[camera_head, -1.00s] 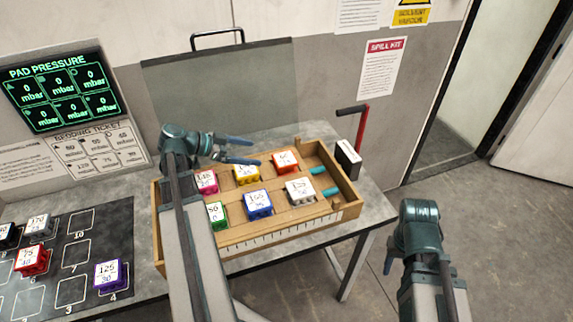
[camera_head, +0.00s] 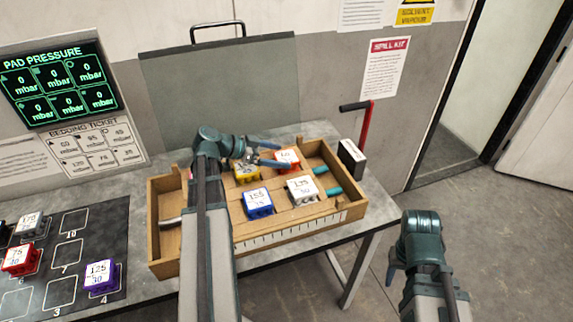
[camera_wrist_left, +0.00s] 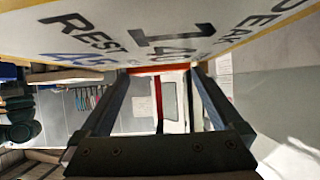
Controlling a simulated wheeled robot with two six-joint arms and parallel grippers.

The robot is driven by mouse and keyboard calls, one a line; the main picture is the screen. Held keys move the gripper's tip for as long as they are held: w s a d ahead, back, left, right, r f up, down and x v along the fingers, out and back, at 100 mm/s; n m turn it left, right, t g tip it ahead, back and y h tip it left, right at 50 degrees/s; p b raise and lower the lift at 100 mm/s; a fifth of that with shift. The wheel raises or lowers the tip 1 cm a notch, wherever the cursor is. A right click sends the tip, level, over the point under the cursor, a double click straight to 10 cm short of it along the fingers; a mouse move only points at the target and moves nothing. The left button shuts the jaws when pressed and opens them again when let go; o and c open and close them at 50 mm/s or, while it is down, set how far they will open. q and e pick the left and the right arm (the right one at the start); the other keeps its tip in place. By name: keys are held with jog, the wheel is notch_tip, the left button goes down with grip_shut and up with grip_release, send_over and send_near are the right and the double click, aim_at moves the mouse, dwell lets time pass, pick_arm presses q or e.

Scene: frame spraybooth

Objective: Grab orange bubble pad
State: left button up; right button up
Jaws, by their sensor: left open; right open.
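The orange bubble pad (camera_head: 288,157), a small block with a white printed label, sits in the back row of the wooden tray (camera_head: 166,262). My left gripper (camera_head: 284,153) is open, with its fingers pointing right and reaching the pad; whether they touch it I cannot tell. In the left wrist view an orange-red strip (camera_wrist_left: 165,68) shows between the fingertips; a yellow-edged white label (camera_wrist_left: 150,35) fills the top, close to the camera. My right gripper (camera_head: 392,272) is open and empty, low at the right, away from the tray.
The yellow pad (camera_head: 246,173) sits just left of the orange one, partly behind my left gripper. Blue (camera_head: 257,203) and white (camera_head: 301,190) pads stand in the front row. Teal cylinders (camera_head: 329,192) lie at the tray's right end. A black mat (camera_head: 115,225) holds other pads at left.

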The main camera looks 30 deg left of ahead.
aim_at(286, 157)
pick_arm(q)
jog(key=b+x, duration=0.1)
jog(key=x, duration=0.1)
jog(key=shift+w+d+f, duration=0.15)
jog(key=shift+d+f, duration=0.05)
jog(key=shift+f, duration=0.2)
jog(key=shift+d, duration=0.15)
jog(key=shift+w+d, duration=0.1)
jog(key=shift+w, duration=0.1)
jog(key=c, duration=1.1)
jog(key=shift+r, duration=0.2)
jog(key=r+p, duration=0.9)
jog(key=shift+w+d, duration=0.2)
jog(key=shift+w, duration=0.05)
jog(key=shift+a+r+p, duration=0.1)
jog(key=shift+r+p, duration=0.15)
jog(key=shift+p, duration=0.15)
